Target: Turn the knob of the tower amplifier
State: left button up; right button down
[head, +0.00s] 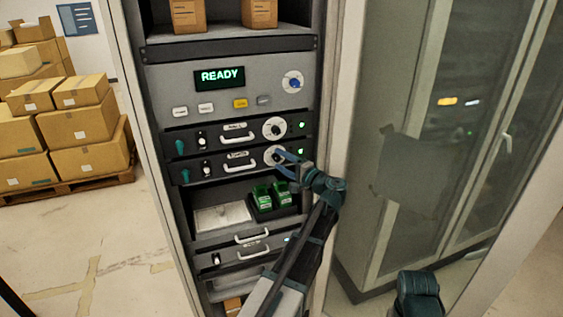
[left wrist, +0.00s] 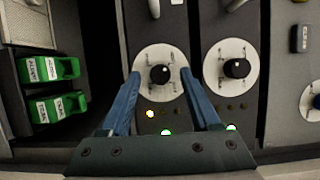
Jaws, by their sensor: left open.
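Two black amplifier units with round white dials sit one above the other in the rack; their label lettering is too small to read, so I cannot tell which is the tower amplifier. My left gripper (head: 281,158) is open at the lower unit's dial (head: 271,154). In the left wrist view its fingers (left wrist: 160,76) stand on either side of that dial's black knob (left wrist: 160,74), with gaps between fingers and knob. The upper unit's dial (head: 274,128) is clear of the gripper; its knob also shows in the left wrist view (left wrist: 237,68). My right gripper's fingers are not seen.
Above is a grey panel with a READY display (head: 220,77), buttons and a blue-centred dial (head: 293,82). White pull handles (head: 238,138) jut out beside the dials. A glass-doored cabinet (head: 400,130) is at the right.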

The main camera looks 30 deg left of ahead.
pick_arm(q)
jog(key=v, duration=1.3)
jog(key=shift+d, duration=0.25)
jog(key=shift+s, duration=0.1)
jog(key=s+d+f+g+h, duration=0.5)
jog(key=s+d+f+h, duration=1.1)
jog(key=s+d+f, duration=0.5)
jog(key=s+d, duration=0.2)
jog(key=s, duration=0.1)
jog(key=shift+f+g, duration=0.4)
jog(key=shift+d, duration=0.1)
